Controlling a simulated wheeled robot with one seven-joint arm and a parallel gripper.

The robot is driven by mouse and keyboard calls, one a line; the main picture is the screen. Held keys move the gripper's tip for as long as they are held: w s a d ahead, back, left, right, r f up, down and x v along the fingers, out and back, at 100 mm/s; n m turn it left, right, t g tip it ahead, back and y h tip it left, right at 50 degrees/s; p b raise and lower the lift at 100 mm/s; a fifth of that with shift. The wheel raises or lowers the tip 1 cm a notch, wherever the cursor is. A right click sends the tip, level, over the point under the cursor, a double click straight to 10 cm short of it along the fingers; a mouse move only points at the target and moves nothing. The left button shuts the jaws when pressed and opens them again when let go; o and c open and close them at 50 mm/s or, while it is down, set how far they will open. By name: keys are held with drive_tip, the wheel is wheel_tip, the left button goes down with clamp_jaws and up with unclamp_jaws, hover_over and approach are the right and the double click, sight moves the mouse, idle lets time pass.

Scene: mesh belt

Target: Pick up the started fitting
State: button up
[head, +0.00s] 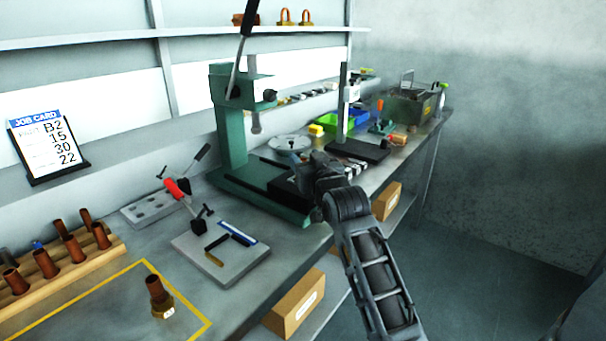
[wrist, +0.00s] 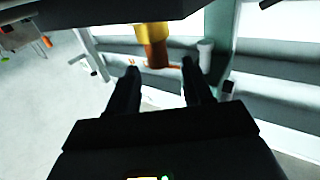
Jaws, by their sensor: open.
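A copper tube in a brass fitting (head: 160,298) stands upright inside the yellow outline on the bench at the front left, with a small white tag at its base. In the wrist view, which looks upside down, a copper piece with a brass collar (wrist: 152,45) stands on a dark surface between the lines of my fingers. My gripper (wrist: 160,66) is open and empty, its tips pointing at that piece. How far the piece lies beyond the tips is unclear. In the head view my gripper (head: 300,164) is at the green press, and its own wrist hides that piece.
The green press (head: 231,130) with its lever and ram rises left of my gripper. A black-based stand (head: 358,150) is to the right. A wooden rack (head: 70,276) of copper tubes, a clamp plate (head: 220,255) and a grey bin (head: 410,103) are also on the bench.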

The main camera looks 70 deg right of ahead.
drive_tip(key=shift+x, duration=1.15)
clamp_jaws()
